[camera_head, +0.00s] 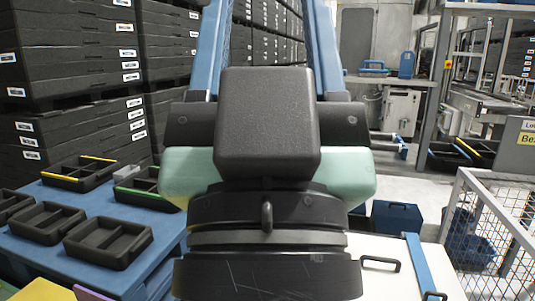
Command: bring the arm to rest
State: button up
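A large black and mint-green body fills the middle of the head view and looks like part of my own arm, seen close up. Two blue beams run up and away behind it. No gripper fingertips can be made out, so I cannot see whether my gripper holds anything. The body hides much of the middle of the scene.
A white top (385,282) with black handles lies at lower right. A wire mesh fence (500,215) borders the right; grey floor shows beyond.

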notch_tip(320, 180, up, 19)
jog(key=p, duration=1.6)
jog(key=shift+p, duration=0.35)
jog(key=shift+c, duration=0.5)
